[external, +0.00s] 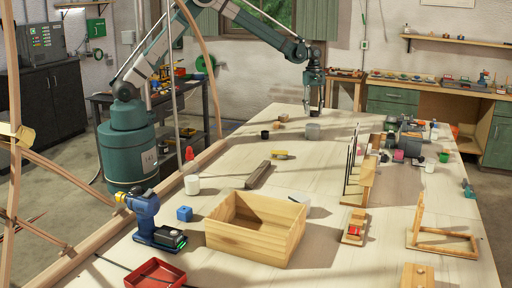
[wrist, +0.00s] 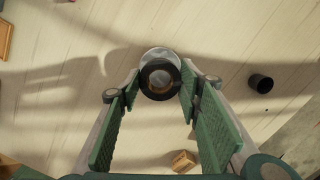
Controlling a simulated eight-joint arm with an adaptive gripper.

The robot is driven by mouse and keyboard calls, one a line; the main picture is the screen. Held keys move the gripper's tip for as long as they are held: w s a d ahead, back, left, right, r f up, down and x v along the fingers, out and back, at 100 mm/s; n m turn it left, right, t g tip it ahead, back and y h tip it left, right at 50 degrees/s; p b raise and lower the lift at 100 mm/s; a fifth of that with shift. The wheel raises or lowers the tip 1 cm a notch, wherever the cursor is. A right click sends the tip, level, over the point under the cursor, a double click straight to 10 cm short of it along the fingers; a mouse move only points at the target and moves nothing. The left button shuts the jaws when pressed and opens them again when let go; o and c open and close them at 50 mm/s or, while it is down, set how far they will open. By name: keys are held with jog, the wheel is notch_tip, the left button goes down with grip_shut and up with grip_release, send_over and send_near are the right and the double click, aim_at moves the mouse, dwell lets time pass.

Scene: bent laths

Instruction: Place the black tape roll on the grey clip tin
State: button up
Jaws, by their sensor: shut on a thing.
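The black tape roll (wrist: 160,79) is a dark ring between my gripper's fingertips (wrist: 158,88) in the wrist view. My gripper is shut on it. The grey clip tin (wrist: 160,54) shows behind the roll, its lower part covered by it. In the external view my gripper (external: 314,108) points down above the tin (external: 313,131), which stands upright on the table. The roll is too small to make out clearly there, and I cannot tell the exact gap between roll and tin.
A small black cup (wrist: 261,83) stands beside the tin, also in the external view (external: 265,134). A small wooden block (wrist: 184,160) lies near. A dark bar (external: 259,174), an open wooden box (external: 256,228) and an upright rack (external: 360,170) stand farther off on the table.

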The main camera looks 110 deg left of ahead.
aim_at(313, 125)
jog(key=shift+f, duration=0.8)
jog(key=shift+f, duration=0.15)
jog(key=shift+f, duration=1.7)
jog(key=shift+f, duration=0.15)
jog(key=o, duration=0.9)
jog(key=shift+r, duration=0.2)
jog(key=r, duration=0.8)
jog(key=a+r, duration=0.1)
jog(key=r, duration=0.3)
jog(key=shift+s+a, duration=0.1)
jog(key=shift+s, duration=0.3)
jog(key=shift+f, duration=0.1)
